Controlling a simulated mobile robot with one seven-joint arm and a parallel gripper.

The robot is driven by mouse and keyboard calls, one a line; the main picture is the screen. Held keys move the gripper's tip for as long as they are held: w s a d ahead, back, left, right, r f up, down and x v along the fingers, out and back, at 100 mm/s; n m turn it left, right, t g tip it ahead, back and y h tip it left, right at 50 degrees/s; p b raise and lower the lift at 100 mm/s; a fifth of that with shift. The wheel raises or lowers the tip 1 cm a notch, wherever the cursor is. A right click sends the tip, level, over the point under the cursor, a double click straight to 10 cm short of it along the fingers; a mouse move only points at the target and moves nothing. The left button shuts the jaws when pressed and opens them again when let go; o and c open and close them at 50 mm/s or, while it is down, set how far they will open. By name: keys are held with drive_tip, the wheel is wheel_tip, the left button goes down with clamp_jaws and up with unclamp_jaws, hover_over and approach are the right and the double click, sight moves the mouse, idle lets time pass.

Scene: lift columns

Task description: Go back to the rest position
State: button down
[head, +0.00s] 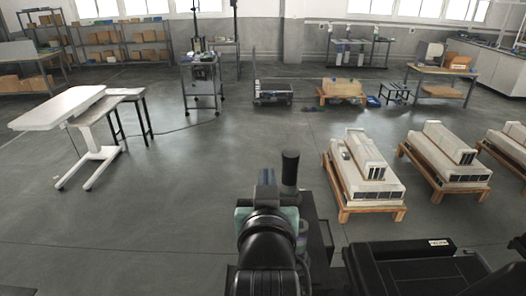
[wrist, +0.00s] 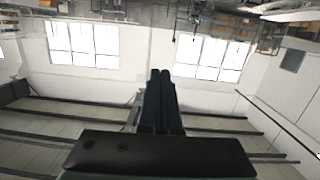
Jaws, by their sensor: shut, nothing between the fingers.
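My gripper (wrist: 160,75) shows in the wrist view with its two dark fingers side by side and closed, nothing between them. Behind the fingers are a pale wall and bright windows. In the head view my arm is folded low at the bottom centre, in front of my body. The gripper end (head: 267,178) points away from me over open floor and touches nothing.
Wooden pallets with pale lift columns (head: 368,170) stand on the floor at the right. A white lift table (head: 60,108) stands at the left. A cart (head: 202,85) and shelves (head: 118,42) are farther back.

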drive_tip(key=s+r+t+b, duration=0.1)
drive_tip(key=s+r+t, duration=0.4)
drive_tip(key=r, duration=0.8)
drive_tip(key=s+r+t+b, duration=0.2)
drive_tip(key=s+r+t, duration=0.4)
drive_tip(key=s+r, duration=0.5)
wheel_tip(320, 180, up, 4)
drive_tip(key=shift+s+a+f+b, duration=0.15)
drive_tip(key=shift+a+f+b, duration=0.05)
drive_tip(key=shift+a+b, duration=0.15)
